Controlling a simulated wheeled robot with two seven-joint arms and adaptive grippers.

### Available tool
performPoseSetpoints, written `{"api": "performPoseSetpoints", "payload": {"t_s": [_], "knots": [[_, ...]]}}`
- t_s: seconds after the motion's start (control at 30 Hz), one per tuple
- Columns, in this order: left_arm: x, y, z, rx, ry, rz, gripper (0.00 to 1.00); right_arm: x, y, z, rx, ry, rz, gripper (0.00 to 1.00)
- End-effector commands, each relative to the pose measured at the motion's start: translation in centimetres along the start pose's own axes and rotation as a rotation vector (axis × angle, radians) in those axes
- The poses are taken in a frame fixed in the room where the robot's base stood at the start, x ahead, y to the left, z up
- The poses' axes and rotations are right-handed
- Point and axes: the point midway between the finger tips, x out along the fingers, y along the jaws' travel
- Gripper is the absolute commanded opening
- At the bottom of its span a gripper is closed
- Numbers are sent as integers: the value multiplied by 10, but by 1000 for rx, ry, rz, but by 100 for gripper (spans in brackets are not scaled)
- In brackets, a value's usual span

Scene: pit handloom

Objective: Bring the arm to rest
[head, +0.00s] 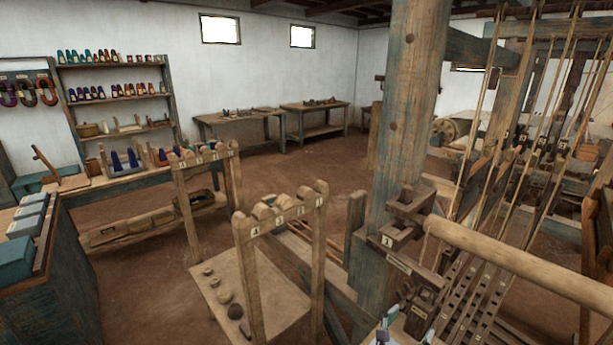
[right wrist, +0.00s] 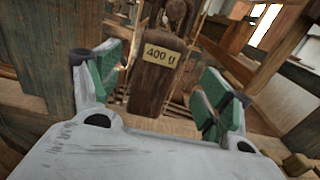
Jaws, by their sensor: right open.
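My right gripper (right wrist: 163,86) is open in the right wrist view, its two green-padded fingers spread wide. A dark brown weight (right wrist: 151,98) with a "400 g" label shows between and beyond the fingers. Gaps show on both sides of it, so the fingers are not closed on it. In the head view only a small part of my right gripper (head: 387,330) shows at the bottom edge, by the loom. My left gripper is in neither view.
A thick blue-grey post (head: 405,110) and the loom's round beam (head: 520,268) stand close by on the right. A wooden stand with numbered notches (head: 280,214) is at front centre. A teal cabinet (head: 50,300) is at left. Brown floor (head: 290,165) is clear behind.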

Motion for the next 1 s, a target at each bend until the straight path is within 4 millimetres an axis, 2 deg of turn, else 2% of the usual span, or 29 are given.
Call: {"api": "performPoseSetpoints", "payload": {"t_s": [0.3, 0.5, 0.7, 1.0], "knots": [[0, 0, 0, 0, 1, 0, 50, 39, 0, 0, -1, -2, 0, 78], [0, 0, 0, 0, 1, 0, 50, 58, 0, 0, -1, -1, 0, 78], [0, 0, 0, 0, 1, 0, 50, 66, 0, 0, -1, 0, 0, 78], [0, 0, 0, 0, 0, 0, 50, 67, 0, 0, -1, 0, 0, 78]]}}
